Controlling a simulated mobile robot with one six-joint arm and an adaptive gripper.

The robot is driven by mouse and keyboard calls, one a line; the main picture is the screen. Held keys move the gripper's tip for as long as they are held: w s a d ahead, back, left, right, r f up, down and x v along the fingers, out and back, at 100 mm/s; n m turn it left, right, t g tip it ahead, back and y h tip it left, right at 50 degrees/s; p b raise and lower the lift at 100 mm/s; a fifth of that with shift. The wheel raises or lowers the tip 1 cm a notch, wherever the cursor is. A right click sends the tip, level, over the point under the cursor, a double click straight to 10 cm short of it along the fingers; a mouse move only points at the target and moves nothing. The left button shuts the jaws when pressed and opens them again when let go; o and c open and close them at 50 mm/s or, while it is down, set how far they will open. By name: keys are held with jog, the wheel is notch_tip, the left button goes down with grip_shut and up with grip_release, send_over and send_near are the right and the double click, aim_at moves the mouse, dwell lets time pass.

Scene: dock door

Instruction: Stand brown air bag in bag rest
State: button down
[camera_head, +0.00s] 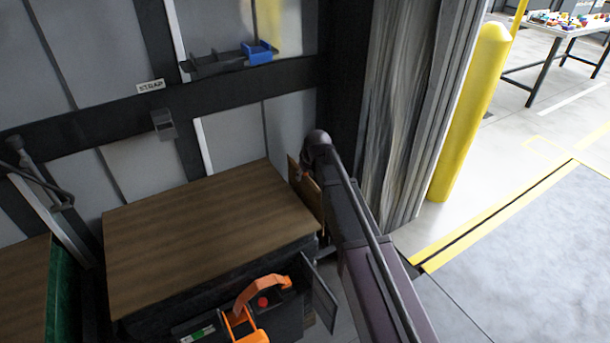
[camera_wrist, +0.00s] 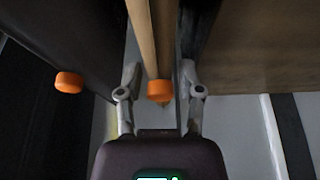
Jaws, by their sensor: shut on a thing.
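The brown air bag (camera_head: 307,192) stands roughly upright beside the right end of the wood-topped load, partly hidden by my arm. In the wrist view the bag (camera_wrist: 144,38) is seen nearly edge-on, with an orange cap (camera_wrist: 160,91) at its near end. My gripper (camera_wrist: 160,88) is shut on the bag, one finger on each side. In the head view the fingers are hidden behind my arm. A thin dark plate (camera_wrist: 186,70) runs close along the bag's right side. I cannot tell whether it is part of the bag rest, or whether the bag touches the floor.
The wood-topped load (camera_head: 205,230) lies left of the bag. In the wrist view a dark surface with another orange cap (camera_wrist: 68,82) lies to the left. A black bin with orange-handled items (camera_head: 262,310) is in front. A yellow post (camera_head: 473,110) stands right of the grey curtain.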

jog(key=shift+f+b, duration=0.45)
jog(key=shift+f, duration=0.05)
jog(key=shift+c, duration=0.8)
grip_release()
jog(key=shift+r, duration=0.1)
